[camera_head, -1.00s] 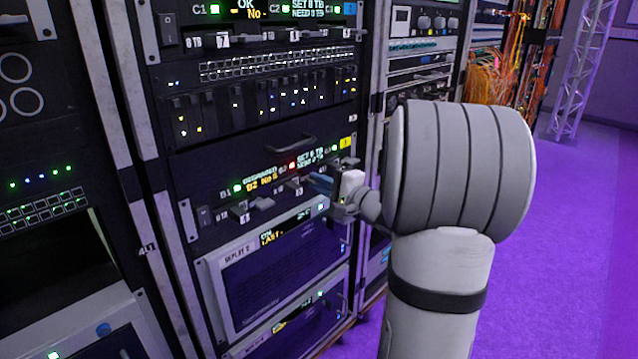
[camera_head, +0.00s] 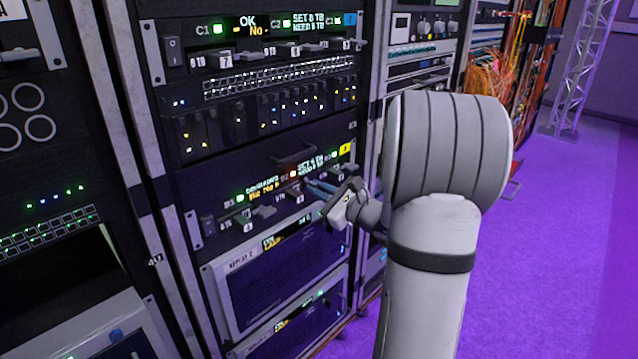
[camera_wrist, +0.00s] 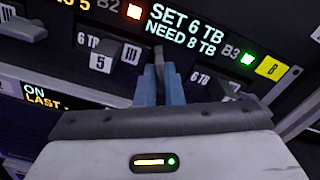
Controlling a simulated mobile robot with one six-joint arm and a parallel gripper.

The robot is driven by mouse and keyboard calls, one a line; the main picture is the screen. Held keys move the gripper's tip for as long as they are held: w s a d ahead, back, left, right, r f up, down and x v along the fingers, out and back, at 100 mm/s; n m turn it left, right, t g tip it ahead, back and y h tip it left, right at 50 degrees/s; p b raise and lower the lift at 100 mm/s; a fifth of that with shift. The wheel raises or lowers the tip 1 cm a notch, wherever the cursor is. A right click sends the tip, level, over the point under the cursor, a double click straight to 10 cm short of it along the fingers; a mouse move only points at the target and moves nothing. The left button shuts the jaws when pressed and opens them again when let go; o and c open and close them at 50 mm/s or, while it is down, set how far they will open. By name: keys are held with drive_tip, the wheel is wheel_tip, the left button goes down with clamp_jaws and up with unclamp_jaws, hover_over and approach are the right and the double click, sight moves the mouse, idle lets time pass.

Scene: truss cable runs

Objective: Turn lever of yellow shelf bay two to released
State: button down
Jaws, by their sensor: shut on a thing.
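The yellow shelf (camera_head: 207,226) is a dark panel with a yellow tag (camera_wrist: 271,67) at its right. Bay two's red light (camera_wrist: 133,12) is lit beside the B2 label. The display (camera_wrist: 180,32) next to it reads SET 6 TB, NEED 8 TB. My gripper (camera_wrist: 160,88) has its blue fingers shut on the grey lever of bay two (camera_wrist: 158,58), just below that display. In the head view my gripper (camera_head: 310,185) is at the panel, rolled to a slant. The fingers hide part of the lever, so its exact setting is unclear.
Bay one's lever (camera_wrist: 25,28) is left of my gripper and bay three's lever (camera_wrist: 232,88) is close at right. A handle (camera_head: 293,156) sticks out above. Another shelf with a blue tag (camera_head: 350,19) is higher up. Purple floor (camera_head: 560,250) is clear at right.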

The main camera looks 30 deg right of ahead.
drive_tip(key=m+p, duration=0.3)
drive_tip(key=m, duration=0.2)
drive_tip(key=shift+p, duration=0.35)
drive_tip(key=shift+f, duration=0.1)
idle(0.3)
drive_tip(key=c, duration=1.6)
unclamp_jaws()
drive_tip(key=shift+o, duration=0.2)
drive_tip(key=p+v, duration=0.1)
drive_tip(key=v, duration=0.6)
drive_tip(key=shift+s, duration=0.4)
